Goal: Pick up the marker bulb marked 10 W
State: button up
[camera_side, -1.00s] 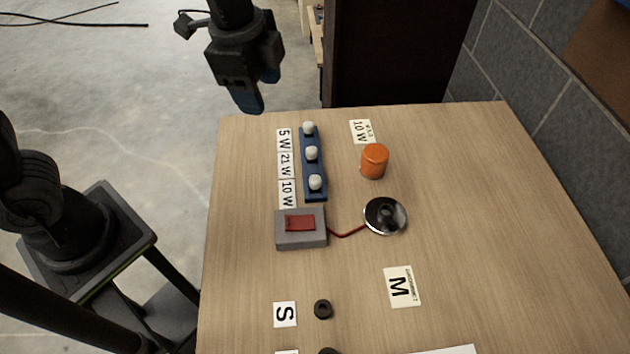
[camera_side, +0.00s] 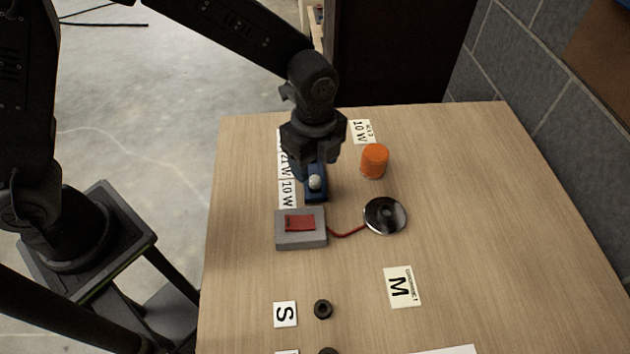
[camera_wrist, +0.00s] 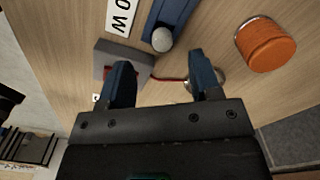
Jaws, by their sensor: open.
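The marker bulb marked 10 W (camera_side: 315,182) is a small white rounded bulb upright at the near end of the blue rack (camera_side: 316,197). Its 10 W label (camera_side: 287,193) lies to its left. The bulb (camera_wrist: 162,39) also shows in the wrist view, with part of its label (camera_wrist: 122,14) to the left. My gripper (camera_side: 313,162) is over the rack in the side view, just behind the bulb, and hides the other bulbs. In the wrist view my gripper (camera_wrist: 161,60) is open and empty, and the bulb is in line with the gap, beyond the fingertips.
A grey box with a red switch (camera_side: 300,225) sits in front of the rack, wired to a round shiny disc (camera_side: 385,216). An orange cylinder (camera_side: 374,160) stands right of the rack, near another 10 W label (camera_side: 361,131). The table's right side is clear.

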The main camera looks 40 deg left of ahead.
aim_at(315, 178)
jog(key=shift+w+f, duration=0.15)
jog(key=shift+f, duration=2.55)
jog(key=shift+c, duration=0.3)
jog(key=c, duration=0.9)
jog(key=shift+r, duration=0.15)
jog(key=shift+c, duration=0.2)
